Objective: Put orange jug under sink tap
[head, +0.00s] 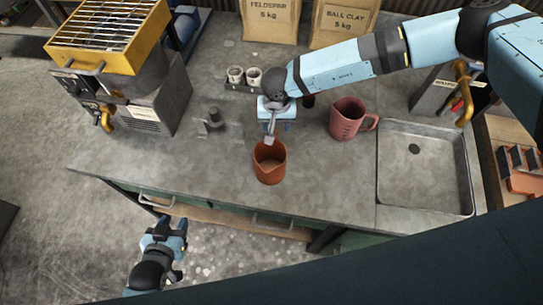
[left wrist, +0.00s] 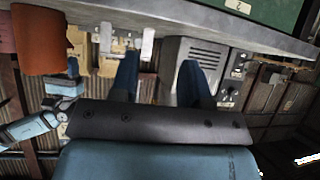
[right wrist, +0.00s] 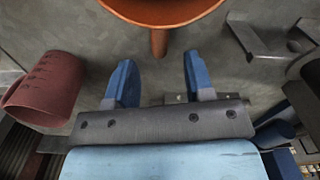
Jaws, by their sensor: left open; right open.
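The orange jug (head: 269,172) stands upright near the front edge of the workbench, left of the sink. My right gripper (head: 273,128) is open behind it, on the handle side. In the right wrist view the jug's handle (right wrist: 159,42) points between the two open fingertips (right wrist: 158,65), with no contact visible. The metal sink basin (head: 425,185) is at the right of the bench, and the brass tap (head: 462,90) stands at its back. My left gripper (head: 166,232) is open and empty, in front of the bench. The left wrist view also shows the jug (left wrist: 40,40).
A red jug (head: 347,118) stands between the orange jug and the sink. Two small cups (head: 244,75) in a holder and clay bags (head: 342,22) are behind. A grey machine (head: 130,105) with a yellow grate stands at the left.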

